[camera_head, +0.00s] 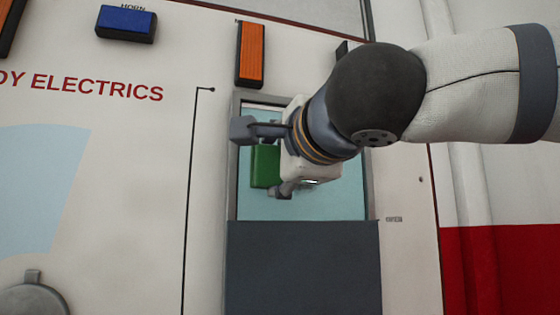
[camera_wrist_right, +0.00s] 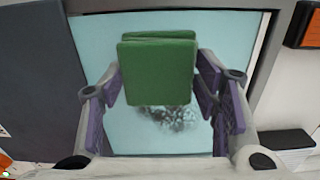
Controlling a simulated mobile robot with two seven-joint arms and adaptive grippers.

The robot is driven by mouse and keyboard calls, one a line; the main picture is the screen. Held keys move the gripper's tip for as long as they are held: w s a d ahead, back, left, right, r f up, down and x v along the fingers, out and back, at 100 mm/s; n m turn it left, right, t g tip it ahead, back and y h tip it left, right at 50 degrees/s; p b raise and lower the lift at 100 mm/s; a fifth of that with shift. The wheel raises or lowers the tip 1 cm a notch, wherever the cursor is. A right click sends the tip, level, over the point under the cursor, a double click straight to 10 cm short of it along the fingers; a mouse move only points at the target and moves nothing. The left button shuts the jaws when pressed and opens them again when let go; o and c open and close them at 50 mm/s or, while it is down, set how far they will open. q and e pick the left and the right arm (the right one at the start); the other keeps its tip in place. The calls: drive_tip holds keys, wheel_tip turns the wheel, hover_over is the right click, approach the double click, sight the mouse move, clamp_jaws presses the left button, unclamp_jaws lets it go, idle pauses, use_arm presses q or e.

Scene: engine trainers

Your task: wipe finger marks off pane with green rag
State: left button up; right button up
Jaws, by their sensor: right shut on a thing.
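The pane (camera_head: 344,202) is a pale blue-green panel in a grey frame, partly hidden behind my right arm in the head view. My right gripper (camera_head: 262,161) is in front of it, shut on the green rag (camera_head: 264,166). In the right wrist view the rag (camera_wrist_right: 157,75) is a folded green pad between the two fingers, facing the pane (camera_wrist_right: 95,38). Grey smudgy finger marks (camera_wrist_right: 180,118) show on the pane just below the rag in that view. I cannot tell whether the rag touches the pane. My left gripper is not in view.
An orange block (camera_head: 250,54) sits above the pane and a blue HORN block (camera_head: 126,23) at upper left. A dark grey panel (camera_head: 303,268) lies below the pane. A grey round fitting (camera_head: 33,299) is at lower left. The white panel left of the pane is mostly clear.

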drive_tip(key=shift+w+a, duration=0.1)
drive_tip(key=shift+w, duration=0.15)
